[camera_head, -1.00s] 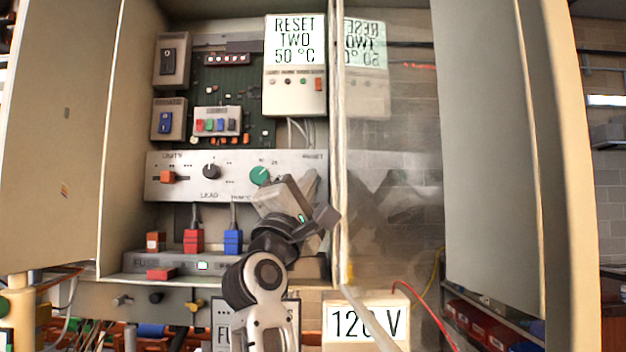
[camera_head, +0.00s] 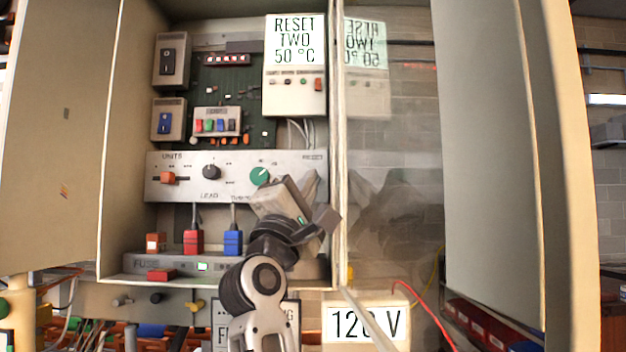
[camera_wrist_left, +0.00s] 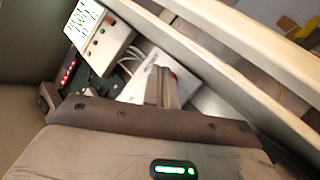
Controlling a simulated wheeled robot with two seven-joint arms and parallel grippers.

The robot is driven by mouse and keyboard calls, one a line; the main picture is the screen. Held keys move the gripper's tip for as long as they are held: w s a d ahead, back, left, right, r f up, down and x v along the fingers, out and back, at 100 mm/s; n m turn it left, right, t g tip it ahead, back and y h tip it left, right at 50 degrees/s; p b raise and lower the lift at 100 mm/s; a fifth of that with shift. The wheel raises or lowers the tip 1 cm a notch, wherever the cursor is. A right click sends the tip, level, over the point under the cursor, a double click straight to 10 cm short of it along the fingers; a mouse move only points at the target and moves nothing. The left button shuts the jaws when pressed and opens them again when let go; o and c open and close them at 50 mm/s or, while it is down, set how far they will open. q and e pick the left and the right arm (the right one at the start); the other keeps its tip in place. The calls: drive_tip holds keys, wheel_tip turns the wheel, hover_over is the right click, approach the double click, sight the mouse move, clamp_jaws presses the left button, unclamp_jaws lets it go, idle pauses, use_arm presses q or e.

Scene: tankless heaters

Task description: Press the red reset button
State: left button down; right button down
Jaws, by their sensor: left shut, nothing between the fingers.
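A pale control panel (camera_head: 230,187) runs across the middle of the open cabinet, with a RESET label (camera_head: 313,157) at its right end. The area below the label is mostly hidden by my left gripper (camera_head: 311,182), so I see no button there in the head view. The gripper is shut and empty, its fingers pointing up at the panel's right end. In the left wrist view the shut fingers (camera_wrist_left: 161,86) are in front of the white panel (camera_wrist_left: 138,86). A small red spot (camera_wrist_left: 173,74) shows beside their tips; contact cannot be told. My right gripper is out of view.
A green knob (camera_head: 260,176), a black knob (camera_head: 211,172) and an orange slider (camera_head: 168,178) are left of the gripper. A box marked RESET TWO (camera_head: 294,98) hangs above. The cabinet's right wall edge (camera_head: 338,150) stands close to the gripper's right.

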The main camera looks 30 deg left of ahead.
use_arm(q)
drive_tip(key=shift+s+d, duration=0.1)
drive_tip(key=s, duration=0.1)
drive_tip(key=s+d, duration=0.1)
drive_tip(key=s, duration=0.1)
drive_tip(key=s+d, duration=0.1)
drive_tip(key=shift+s+p, duration=0.2)
drive_tip(key=shift+p, duration=0.15)
drive_tip(key=shift+s+f, duration=0.1)
idle(0.9)
